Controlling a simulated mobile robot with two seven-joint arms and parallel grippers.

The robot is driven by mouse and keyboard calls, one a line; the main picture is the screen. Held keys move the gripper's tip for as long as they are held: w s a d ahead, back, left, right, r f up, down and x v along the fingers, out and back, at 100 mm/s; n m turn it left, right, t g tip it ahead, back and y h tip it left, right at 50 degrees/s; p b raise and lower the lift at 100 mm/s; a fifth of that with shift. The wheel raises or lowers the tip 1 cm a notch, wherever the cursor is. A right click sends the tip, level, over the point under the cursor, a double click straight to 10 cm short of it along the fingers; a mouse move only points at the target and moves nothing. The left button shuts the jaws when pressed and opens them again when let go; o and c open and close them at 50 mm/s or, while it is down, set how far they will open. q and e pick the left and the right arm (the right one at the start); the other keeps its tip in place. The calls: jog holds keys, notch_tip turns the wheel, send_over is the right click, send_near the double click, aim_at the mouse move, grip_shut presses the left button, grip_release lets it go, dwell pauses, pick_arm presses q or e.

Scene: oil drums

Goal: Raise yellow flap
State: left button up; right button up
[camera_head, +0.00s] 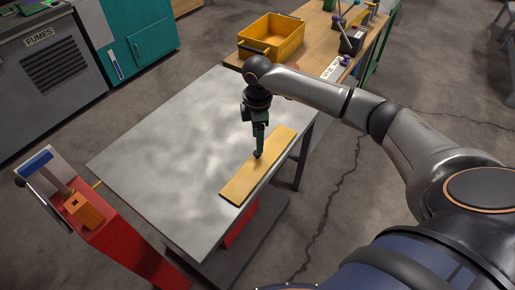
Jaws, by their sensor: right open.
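The yellow flap (240,184) is a long flat board lying along the right edge of a grey metal table (160,150). My right gripper (258,154) points down at the flap from above, its fingertips at or just above the middle of the board. Whether they touch it I cannot tell. The gripper is open and hides a small part of the flap. My left gripper is not in view.
A yellow bin (272,36) stands on a wooden bench (345,62) behind the table, with small tools farther right. A red stand (110,232) is at the table's left front. Grey and teal cabinets (140,45) are at the back left. Floor at right is clear.

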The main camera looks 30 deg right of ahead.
aim_at(262, 158)
notch_tip(262, 158, down, 5)
jog(key=shift+r, duration=0.1)
dwell(0.3)
grip_shut()
dwell(0.4)
dwell(0.9)
